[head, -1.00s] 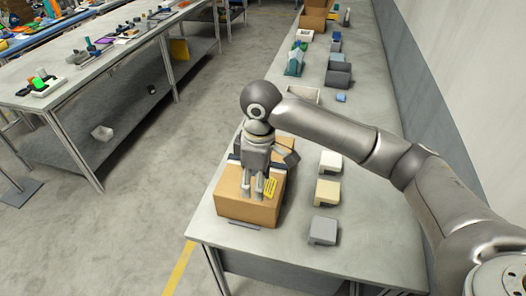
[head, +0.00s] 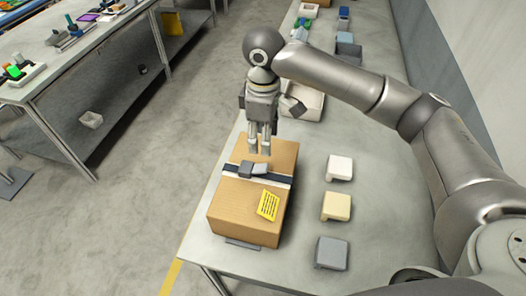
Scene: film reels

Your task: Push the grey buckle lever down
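A brown cardboard box (head: 233,207) sits on the near part of the grey table. A dark strap (head: 279,178) on a white band crosses its top. The grey buckle (head: 246,169) sits on the strap, with a lighter grey piece, seemingly the lever (head: 261,168), at its right; its exact angle is too small to tell. My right gripper (head: 259,151) points down above the far part of the box, just beyond the buckle and apparently apart from it. Its two fingers are close together with a narrow gap and nothing visible between them. My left gripper is not in view.
A yellow label (head: 268,206) is on the box top. White (head: 339,167), cream (head: 336,206) and grey (head: 332,252) blocks stand in a row to the right. Table between box and blocks is clear.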

